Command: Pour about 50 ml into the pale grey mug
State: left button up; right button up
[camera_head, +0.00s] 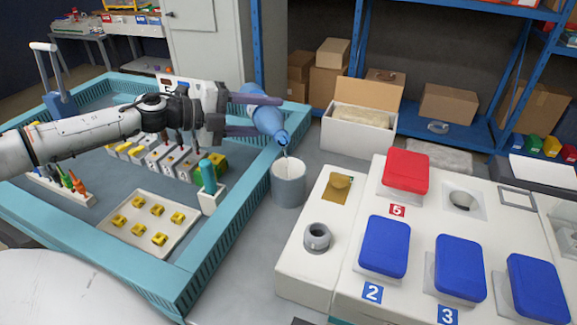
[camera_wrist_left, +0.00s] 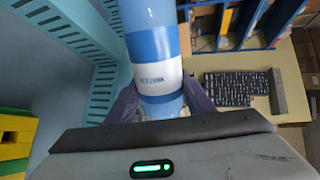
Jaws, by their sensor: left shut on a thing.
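My left gripper (camera_head: 268,115) is shut around a blue bottle (camera_head: 271,123), with one finger on each side. The bottle is tilted, its neck pointing down and to the right over the pale grey mug (camera_head: 289,191). A thin pale streak shows between the bottle's mouth and the mug's opening; I cannot tell for sure that it is liquid. The mug stands upright on the grey surface, and its liquid level cannot be made out. In the left wrist view the bottle (camera_wrist_left: 152,45) shows blue and white bands between the fingers. My right gripper is not in view.
A teal-rimmed tray (camera_head: 222,232) with yellow parts and tools lies left of the mug. An open carton (camera_head: 358,137) is behind. Grey surface is free around the mug's front.

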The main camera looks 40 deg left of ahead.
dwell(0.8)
pick_arm(q)
jog(key=shift+a+f+n+b, duration=0.1)
jog(key=shift+f+n+b, duration=0.25)
jog(key=shift+b, duration=0.75)
jog(key=shift+w+r+n+h+p, duration=0.1)
jog(key=shift+r+n+h+p, duration=0.2)
jog(key=shift+r+n, duration=0.25)
jog(key=shift+a+r+n+g+h+p, duration=0.1)
jog(key=shift+r+n+g+h+p, duration=0.2)
jog(key=shift+r, duration=0.1)
jog(key=shift+f, duration=0.1)
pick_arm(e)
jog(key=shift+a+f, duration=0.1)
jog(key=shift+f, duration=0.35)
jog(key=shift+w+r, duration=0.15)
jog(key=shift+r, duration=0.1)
